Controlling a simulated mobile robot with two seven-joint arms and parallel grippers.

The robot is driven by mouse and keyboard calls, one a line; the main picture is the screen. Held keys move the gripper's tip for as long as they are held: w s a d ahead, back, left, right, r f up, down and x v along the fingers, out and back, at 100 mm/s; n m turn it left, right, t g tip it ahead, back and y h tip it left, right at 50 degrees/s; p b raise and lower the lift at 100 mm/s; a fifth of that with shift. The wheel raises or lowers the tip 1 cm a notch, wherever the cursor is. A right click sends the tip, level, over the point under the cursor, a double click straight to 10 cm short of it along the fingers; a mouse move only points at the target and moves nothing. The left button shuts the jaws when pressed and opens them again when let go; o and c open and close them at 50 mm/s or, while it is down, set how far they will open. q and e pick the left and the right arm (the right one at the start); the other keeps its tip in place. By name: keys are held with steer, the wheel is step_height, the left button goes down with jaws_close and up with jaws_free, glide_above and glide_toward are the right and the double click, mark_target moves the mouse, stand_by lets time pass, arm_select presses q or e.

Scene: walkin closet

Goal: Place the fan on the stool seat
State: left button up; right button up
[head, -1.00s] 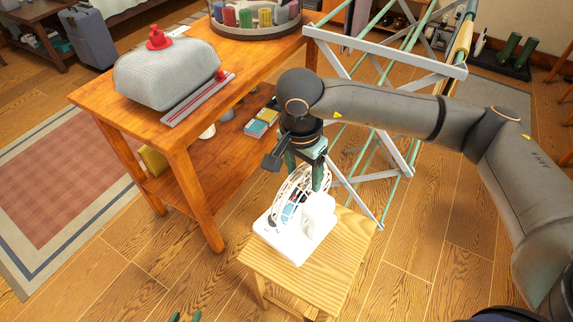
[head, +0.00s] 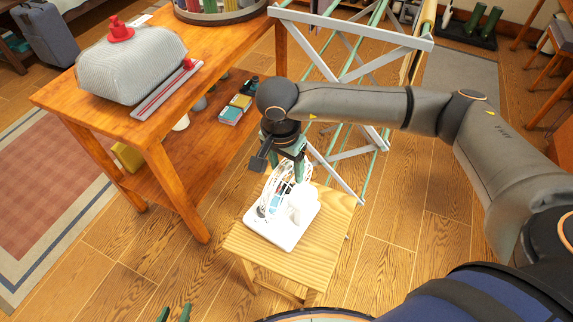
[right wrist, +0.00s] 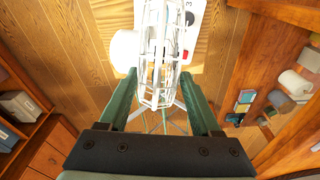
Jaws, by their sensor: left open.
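The white fan (head: 285,222), with a flat base and a wire cage, is over the stool seat (head: 322,248) in the head view, upright. I cannot tell whether its base fully touches the wood. My right gripper (head: 290,170) reaches down from above onto the cage. In the right wrist view, the fan's cage (right wrist: 160,60) lies between the two green fingers of my right gripper (right wrist: 160,82), which are shut on it. The base's buttons show beyond. My left gripper (head: 173,314) is open and empty at the bottom edge of the head view, away from the stool.
A wooden table (head: 160,135) with a lower shelf stands left of the stool, carrying a grey mesh-covered object (head: 130,62). A folding drying rack (head: 350,110) stands close behind the stool. Open wooden floor (head: 420,265) lies to the right.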

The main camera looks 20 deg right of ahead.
steer(key=o, duration=0.5)
steer(key=shift+c, duration=0.2)
step_height(320, 180, up, 12)
steer(key=a, duration=0.1)
steer(key=shift+s, duration=0.4)
steer(key=shift+a+r, duration=0.1)
